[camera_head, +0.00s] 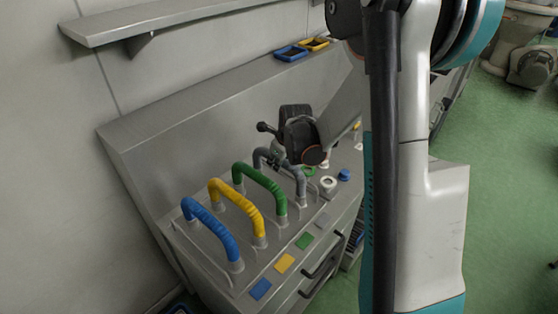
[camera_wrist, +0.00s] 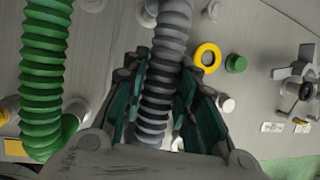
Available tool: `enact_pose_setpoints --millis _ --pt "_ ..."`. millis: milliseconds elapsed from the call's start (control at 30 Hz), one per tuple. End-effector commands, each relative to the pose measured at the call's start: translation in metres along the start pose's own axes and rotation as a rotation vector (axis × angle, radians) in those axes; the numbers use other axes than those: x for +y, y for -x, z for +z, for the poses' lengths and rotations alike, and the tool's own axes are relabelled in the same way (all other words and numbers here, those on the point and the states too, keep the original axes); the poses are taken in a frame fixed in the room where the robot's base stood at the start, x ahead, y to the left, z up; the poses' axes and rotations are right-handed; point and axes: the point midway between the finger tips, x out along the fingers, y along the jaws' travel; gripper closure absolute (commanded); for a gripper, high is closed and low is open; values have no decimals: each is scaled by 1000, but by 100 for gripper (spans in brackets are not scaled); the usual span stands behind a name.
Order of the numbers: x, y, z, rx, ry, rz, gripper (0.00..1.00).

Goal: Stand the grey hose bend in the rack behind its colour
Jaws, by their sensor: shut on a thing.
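The grey hose bend (camera_head: 298,176) is an arched ribbed tube at the right end of a row of hose bends on the rack (camera_head: 245,271). My gripper (camera_head: 277,158) is shut on its arch from above and behind. In the wrist view the grey hose bend (camera_wrist: 168,50) runs between my gripper's fingers (camera_wrist: 165,85). Its front end is close to the rack surface behind the grey colour patch (camera_head: 321,220); I cannot tell whether both ends are seated. The green hose bend (camera_head: 262,183) stands just left of it, apart from my fingers.
Yellow (camera_head: 238,203) and blue (camera_head: 212,229) hose bends stand further left, behind matching patches. Two small trays (camera_head: 291,53) are on the ledge behind. Drawer handles (camera_head: 318,283) project at the front.

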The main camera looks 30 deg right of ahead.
Motion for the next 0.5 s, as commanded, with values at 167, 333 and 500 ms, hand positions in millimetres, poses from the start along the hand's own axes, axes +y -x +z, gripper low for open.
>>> enact_pose_setpoints --millis 167,333,500 --pt "0 0 0 -1 0 0 100" --pt "0 0 0 0 0 0 50" --pt "0 0 0 0 0 0 50"
